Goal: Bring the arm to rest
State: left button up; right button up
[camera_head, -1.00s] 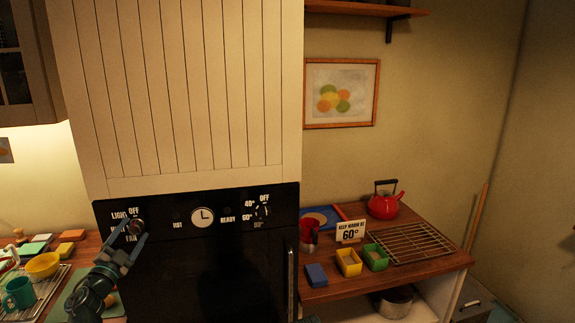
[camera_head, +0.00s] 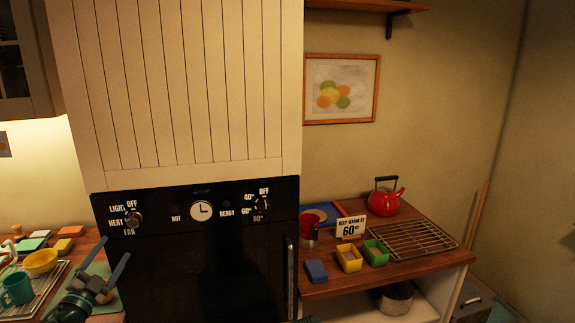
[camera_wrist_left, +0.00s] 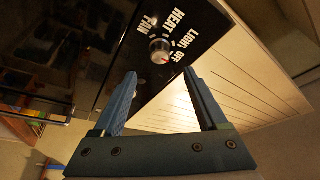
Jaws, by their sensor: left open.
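My left gripper (camera_head: 106,268) is open and empty, low at the left in the head view, in front of the black oven's left side. Its two blue fingers also show spread apart in the left wrist view (camera_wrist_left: 162,100). The mode knob (camera_head: 133,219), marked LIGHT, OFF, HEAT and FAN, is uncovered above the gripper; it also shows in the wrist view (camera_wrist_left: 160,50) beyond the fingertips, apart from them.
The black oven (camera_head: 200,270) has a clock, a second knob (camera_head: 263,205) and a vertical handle. A cluttered counter with a yellow bowl (camera_head: 40,262) and teal mug (camera_head: 17,289) lies left. The right counter holds a red kettle (camera_head: 385,197), small boxes and a wire rack (camera_head: 413,240).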

aim_at(133, 225)
pick_arm(q)
jog(key=p+x, duration=0.3)
jog(key=x, duration=0.7)
jog(key=shift+s+d+f+n+y+b, duration=0.1)
jog(key=shift+f+n+y+b, duration=0.3)
jog(key=shift+n+b, duration=0.4)
jog(key=n+t+y+b, duration=0.1)
jog(key=n+y, duration=0.1)
jog(key=n, duration=0.3)
jog(key=shift+d+b, duration=0.15)
jog(key=shift+b, duration=0.15)
jog(key=n+y, duration=0.2)
jog(key=n, duration=0.1)
jog(key=n+y, duration=0.2)
jog(key=n, duration=0.2)
jog(key=shift+r+b, duration=0.15)
jog(key=shift+b, duration=0.2)
jog(key=shift+s+d+f+n, duration=0.2)
jog(key=shift+s+f+n, duration=0.05)
jog(key=shift+n, duration=0.05)
jog(key=shift+s+a, duration=0.1)
jog(key=shift+s, duration=0.2)
jog(key=shift+w, duration=0.1)
